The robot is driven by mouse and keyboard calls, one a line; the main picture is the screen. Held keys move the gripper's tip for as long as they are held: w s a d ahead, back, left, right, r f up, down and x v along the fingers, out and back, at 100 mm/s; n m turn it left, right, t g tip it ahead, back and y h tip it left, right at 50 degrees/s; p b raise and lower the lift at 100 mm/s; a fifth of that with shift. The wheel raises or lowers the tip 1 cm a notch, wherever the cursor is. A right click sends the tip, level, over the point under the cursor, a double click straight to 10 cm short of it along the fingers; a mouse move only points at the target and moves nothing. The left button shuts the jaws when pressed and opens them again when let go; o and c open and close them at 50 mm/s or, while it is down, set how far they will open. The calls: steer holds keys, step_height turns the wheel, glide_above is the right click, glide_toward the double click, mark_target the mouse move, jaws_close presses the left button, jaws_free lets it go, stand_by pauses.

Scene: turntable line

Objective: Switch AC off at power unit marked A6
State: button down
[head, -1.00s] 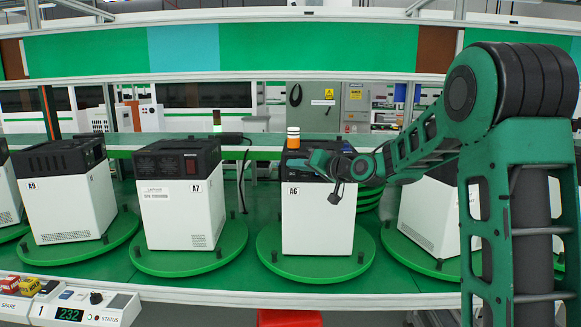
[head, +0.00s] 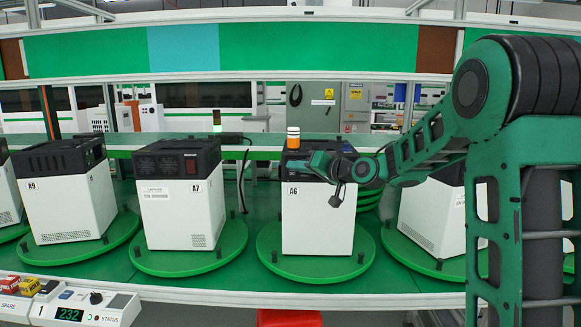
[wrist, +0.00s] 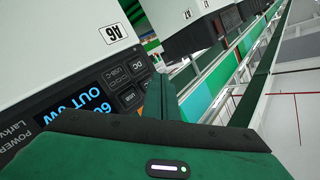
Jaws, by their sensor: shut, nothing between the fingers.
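The power unit marked A6 (head: 312,228) is a white box with a black top section, upright on a green round turntable (head: 313,276). In the wrist view the A6 unit (wrist: 60,50) appears turned over, with its label, a lit blue display (wrist: 88,112) reading partly "OUT" and "W", and dark buttons (wrist: 128,97) marked DC, USB-C and USB. I cannot make out an AC button. My gripper (head: 318,163) is shut and empty at the unit's black top section. In the wrist view its green fingers (wrist: 160,98) are close to the buttons; contact is unclear.
Unit A7 (head: 180,218) and unit A9 (head: 68,208) stand on turntables to the left. Another white unit (head: 432,213) stands to the right, partly behind my arm. An orange-and-white beacon (head: 293,137) is behind A6. A control box (head: 70,303) is at front left.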

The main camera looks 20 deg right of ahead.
steer(key=s, duration=0.1)
steer(key=s+a, duration=0.1)
steer(key=s, duration=0.2)
steer(key=shift+s+a, duration=0.25)
steer(key=shift+s, duration=0.05)
stand_by(0.5)
steer(key=s+d+f+g+h, duration=0.25)
steer(key=s+d+f, duration=0.2)
steer(key=s, duration=0.25)
steer(key=s+d+f+m+g+h, duration=0.1)
steer(key=s+d+f+g+h, duration=0.15)
steer(key=s+d+f, duration=0.4)
steer(key=s+d+f+g+h, duration=0.2)
steer(key=s+f+g, duration=0.1)
steer(key=s, duration=0.6)
steer(key=s+d+f+m+g, duration=0.1)
steer(key=s+f+g, duration=0.1)
steer(key=s, duration=1)
steer(key=s+d+f+m+g, duration=0.2)
steer(key=s+f+g, duration=0.1)
steer(key=s, duration=1)
steer(key=shift+d+f+g, duration=0.25)
steer(key=shift+d+g, duration=0.05)
steer(key=shift+g, duration=0.6)
